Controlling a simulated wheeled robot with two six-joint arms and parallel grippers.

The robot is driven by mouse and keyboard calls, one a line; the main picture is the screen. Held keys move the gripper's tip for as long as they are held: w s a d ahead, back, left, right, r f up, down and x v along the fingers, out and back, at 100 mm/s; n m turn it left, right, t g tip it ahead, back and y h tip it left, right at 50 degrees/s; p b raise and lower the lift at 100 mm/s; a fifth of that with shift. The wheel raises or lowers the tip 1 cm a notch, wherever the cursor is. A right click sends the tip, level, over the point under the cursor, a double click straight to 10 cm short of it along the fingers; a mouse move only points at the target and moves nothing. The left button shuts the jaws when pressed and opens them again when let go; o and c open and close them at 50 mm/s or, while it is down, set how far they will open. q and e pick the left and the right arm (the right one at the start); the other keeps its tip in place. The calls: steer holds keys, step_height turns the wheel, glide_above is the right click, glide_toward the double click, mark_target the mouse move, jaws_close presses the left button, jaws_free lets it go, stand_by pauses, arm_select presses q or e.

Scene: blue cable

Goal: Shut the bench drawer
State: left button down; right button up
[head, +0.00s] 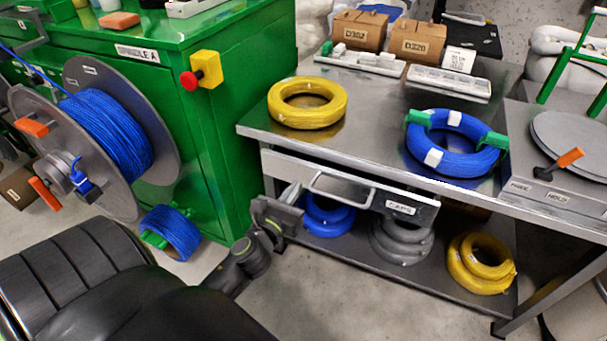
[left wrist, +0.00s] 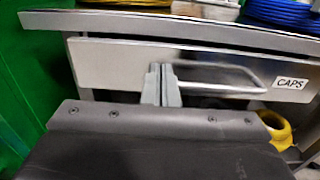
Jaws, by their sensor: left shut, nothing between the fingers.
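The bench drawer (head: 288,166) has a pale grey front, a bar handle (head: 341,189) and a CAPS label. It sits under the steel bench top (head: 385,133); its front seems to stand slightly out, but I cannot tell how far. My left gripper (head: 292,193) is shut and empty at the left part of the drawer front. In the left wrist view, the shut fingers (left wrist: 161,80) are in front of the drawer front (left wrist: 110,62), by the left end of the handle (left wrist: 225,66). Contact is unclear. My right gripper is not in view.
A green cabinet (head: 225,140) stands close on the left, with a blue cable reel (head: 110,135) before it. Cable coils lie on the lower shelf (head: 350,250) below the drawer. A yellow coil (head: 307,103) and a blue coil (head: 453,145) lie on top.

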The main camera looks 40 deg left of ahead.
mark_target(308, 166)
arm_select(q)
steer(key=x, duration=0.4)
steer(key=shift+w, duration=0.2)
steer(key=shift+w+a, duration=0.15)
steer(key=shift+w, duration=0.5)
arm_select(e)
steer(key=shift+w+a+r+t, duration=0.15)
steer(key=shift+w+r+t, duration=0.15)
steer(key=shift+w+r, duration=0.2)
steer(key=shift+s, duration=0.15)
arm_select(q)
steer(key=shift+w+a, duration=0.1)
steer(key=shift+w, duration=0.25)
steer(key=x, duration=0.3)
steer(key=shift+w, duration=0.25)
steer(key=shift+w+a+r, duration=0.1)
steer(key=shift+w, duration=0.05)
steer(key=shift+r, duration=0.15)
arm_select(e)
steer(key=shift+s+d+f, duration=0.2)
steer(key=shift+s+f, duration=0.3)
